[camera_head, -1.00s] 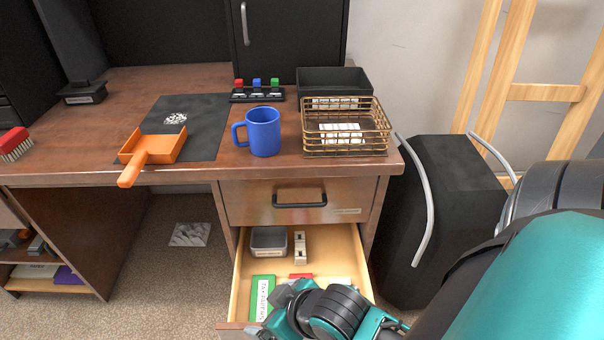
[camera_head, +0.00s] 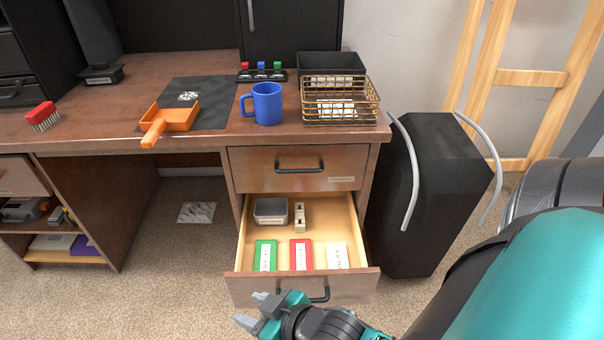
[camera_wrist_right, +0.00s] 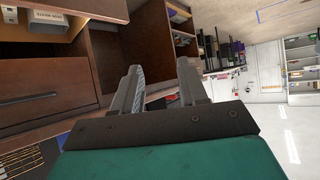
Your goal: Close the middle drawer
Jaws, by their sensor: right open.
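The middle drawer (camera_head: 245,288) is pulled out from the wooden desk, below a closed top drawer (camera_head: 254,168). Its front has a dark bar handle. Inside lie a green box (camera_head: 265,255), a red box (camera_head: 301,254), a white box (camera_head: 338,256), a grey container (camera_head: 271,211) and a small white item (camera_head: 299,217). My right gripper (camera_head: 254,308) is open and empty in front of the drawer front, at its lower left; contact cannot be told. In the right wrist view the open fingers (camera_wrist_right: 162,86) point past drawer fronts. My left gripper is not in view.
The desk top (camera_head: 110,120) holds a blue mug (camera_head: 267,103), an orange dustpan (camera_head: 170,117), a wire basket (camera_head: 340,108) and a red brush (camera_head: 42,116). A black bin (camera_head: 440,190) with grey handles stands right of the desk. Carpet in front is clear.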

